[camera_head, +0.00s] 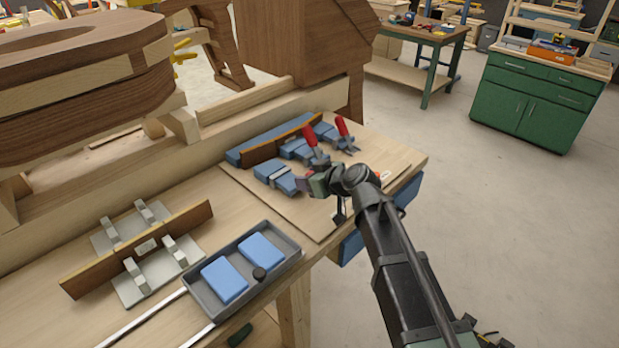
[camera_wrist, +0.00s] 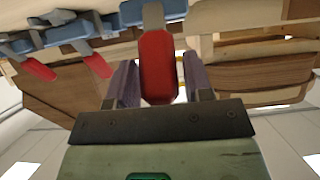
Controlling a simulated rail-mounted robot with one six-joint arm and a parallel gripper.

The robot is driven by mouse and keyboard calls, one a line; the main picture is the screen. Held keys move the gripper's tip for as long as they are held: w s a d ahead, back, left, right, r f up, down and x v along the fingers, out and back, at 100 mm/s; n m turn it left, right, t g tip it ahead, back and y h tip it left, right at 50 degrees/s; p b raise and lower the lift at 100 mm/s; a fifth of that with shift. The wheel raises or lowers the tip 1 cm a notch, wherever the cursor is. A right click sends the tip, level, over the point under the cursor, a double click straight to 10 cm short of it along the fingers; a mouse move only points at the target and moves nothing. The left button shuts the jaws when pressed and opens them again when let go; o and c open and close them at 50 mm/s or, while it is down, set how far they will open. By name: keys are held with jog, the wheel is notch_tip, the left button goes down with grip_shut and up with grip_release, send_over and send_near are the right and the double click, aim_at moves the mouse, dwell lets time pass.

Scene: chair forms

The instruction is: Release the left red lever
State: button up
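A blue clamp fixture with a dark wooden strip (camera_head: 268,148) lies on a board on the bench. In the head view two red levers show, one in the middle (camera_head: 310,137) and one to the right (camera_head: 342,126). My gripper (camera_head: 314,185) is at the near left end of the fixture and hides part of it. In the wrist view a red lever (camera_wrist: 159,66) stands between my gripper's purple fingers (camera_wrist: 161,85), very close to both. Whether they press on it cannot be told. The other two red levers (camera_wrist: 98,66) (camera_wrist: 39,69) show to the left there.
A grey tray (camera_head: 284,270) with two blue blocks sits at the bench front. A second fixture with grey clamps (camera_head: 130,285) stands to the left. A wooden chair form (camera_head: 85,75) rises behind. Open floor lies to the right, with a green cabinet (camera_head: 535,105) farther back.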

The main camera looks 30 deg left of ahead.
jog(key=shift+o, duration=1.1)
jog(key=p+v, duration=0.5)
jog(key=v, duration=0.5)
jog(key=shift+d+r, duration=0.2)
jog(key=shift+d, duration=0.15)
jog(key=shift+s, duration=0.1)
